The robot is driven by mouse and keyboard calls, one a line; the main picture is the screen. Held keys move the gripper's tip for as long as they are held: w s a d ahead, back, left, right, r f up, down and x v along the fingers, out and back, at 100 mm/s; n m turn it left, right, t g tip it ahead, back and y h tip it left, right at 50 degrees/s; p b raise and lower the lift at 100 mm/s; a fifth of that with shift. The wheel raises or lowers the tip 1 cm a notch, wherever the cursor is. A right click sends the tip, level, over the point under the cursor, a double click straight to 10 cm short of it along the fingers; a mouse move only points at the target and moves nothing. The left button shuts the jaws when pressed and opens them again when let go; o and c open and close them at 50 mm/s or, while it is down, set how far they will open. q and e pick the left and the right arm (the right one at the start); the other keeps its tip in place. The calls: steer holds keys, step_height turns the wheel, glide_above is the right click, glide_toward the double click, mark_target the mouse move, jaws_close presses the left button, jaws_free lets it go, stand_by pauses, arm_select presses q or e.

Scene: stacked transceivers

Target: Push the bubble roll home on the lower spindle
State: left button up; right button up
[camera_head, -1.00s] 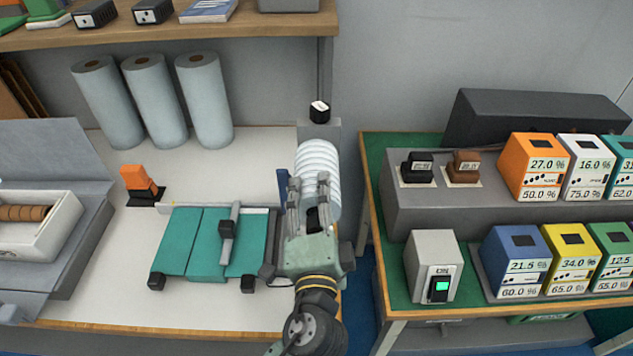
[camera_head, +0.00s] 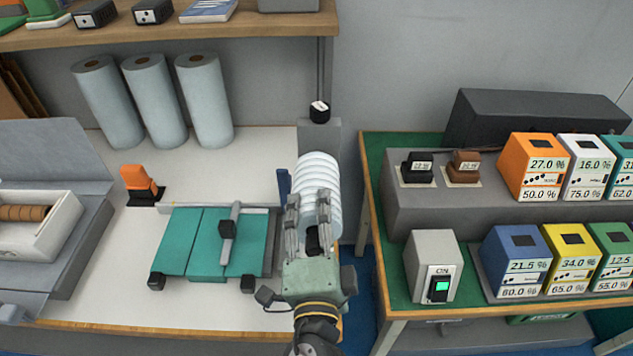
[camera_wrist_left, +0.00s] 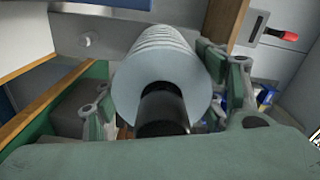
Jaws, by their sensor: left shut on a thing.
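The bubble roll (camera_head: 318,172) is pale and ribbed, and sits at the right end of the packing bench below the grey post. My left gripper (camera_head: 308,204) is shut on the roll's near part, with one finger on each side. In the left wrist view the roll (camera_wrist_left: 158,68) points away from the camera, and the fingers (camera_wrist_left: 165,100) flank it. A dark cylinder (camera_wrist_left: 163,112) sticks out of the roll's near face; I cannot tell whether it is the lower spindle. The far end of the roll and its mount are hidden. My right gripper is out of view.
A black-capped piece (camera_head: 319,112) stands on the grey post (camera_head: 320,135) just above the roll. A teal board (camera_head: 200,242) lies left of my gripper. Three upright rolls (camera_head: 155,100) stand behind. A green-topped table (camera_head: 380,240) stands to the right across a narrow gap.

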mark_target(316, 247)
arm_select(q)
steer(key=shift+s, duration=2.75)
steer(key=s, duration=0.6)
steer(key=shift+f, duration=7.2)
